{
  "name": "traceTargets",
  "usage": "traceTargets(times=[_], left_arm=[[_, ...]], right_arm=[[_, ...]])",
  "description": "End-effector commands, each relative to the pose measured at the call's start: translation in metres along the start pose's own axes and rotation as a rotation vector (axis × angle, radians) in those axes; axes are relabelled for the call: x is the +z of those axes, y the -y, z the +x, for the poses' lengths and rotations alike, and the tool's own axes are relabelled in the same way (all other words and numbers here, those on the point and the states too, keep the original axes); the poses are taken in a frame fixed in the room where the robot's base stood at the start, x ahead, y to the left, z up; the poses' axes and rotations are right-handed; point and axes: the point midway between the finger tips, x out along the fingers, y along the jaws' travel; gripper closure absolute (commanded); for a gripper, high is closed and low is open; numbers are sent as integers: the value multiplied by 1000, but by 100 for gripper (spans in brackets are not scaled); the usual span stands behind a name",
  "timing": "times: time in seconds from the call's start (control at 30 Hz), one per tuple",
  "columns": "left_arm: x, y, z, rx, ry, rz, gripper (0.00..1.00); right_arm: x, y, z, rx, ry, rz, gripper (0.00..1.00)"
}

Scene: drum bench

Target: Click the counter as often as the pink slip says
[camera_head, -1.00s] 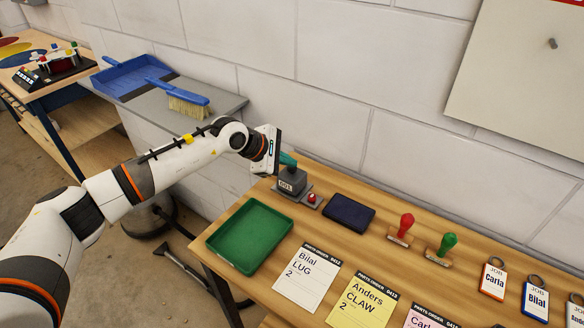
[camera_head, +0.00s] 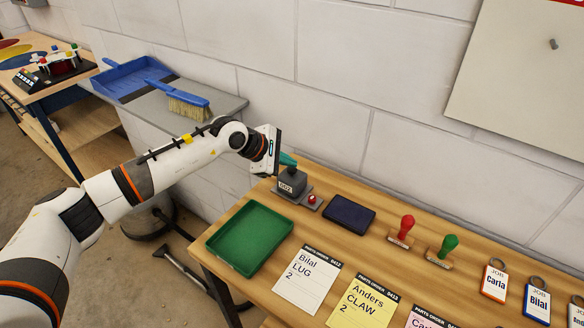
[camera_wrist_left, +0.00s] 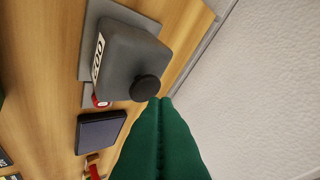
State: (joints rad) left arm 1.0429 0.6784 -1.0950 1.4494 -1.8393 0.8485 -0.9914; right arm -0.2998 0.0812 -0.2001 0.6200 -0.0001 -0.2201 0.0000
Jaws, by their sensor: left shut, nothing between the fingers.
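The grey counter (camera_head: 290,184) stands at the back left of the bench, with a small display that appears to read 002. In the left wrist view the counter (camera_wrist_left: 130,58) shows its round black knob (camera_wrist_left: 145,88). My left gripper (camera_head: 288,159) is shut and empty, its green fingers just above the counter. In the left wrist view the closed fingertips (camera_wrist_left: 160,103) are close beside the knob; I cannot tell whether they touch it. The pink slip (camera_head: 428,320) is cut off at the bottom edge; only part of a name shows and its number is out of view. My right gripper is not in view.
A red button (camera_head: 312,199) sits on the counter's base plate. A dark pad (camera_head: 349,213), a green tray (camera_head: 287,214), red (camera_head: 406,226) and green (camera_head: 447,243) stamps, white (camera_head: 307,281) and yellow (camera_head: 364,304) slips and several job tags share the bench. A wall stands behind.

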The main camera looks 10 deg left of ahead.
Motion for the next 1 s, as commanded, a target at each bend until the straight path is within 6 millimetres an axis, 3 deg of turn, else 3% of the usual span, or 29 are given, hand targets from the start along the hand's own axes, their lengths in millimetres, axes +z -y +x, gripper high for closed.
traceTargets(times=[0.57,1.0], left_arm=[[-7,7,-10,0,0,0,100],[-29,29,-40,-2,0,0,100]], right_arm=[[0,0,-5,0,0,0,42],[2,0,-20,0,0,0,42]])
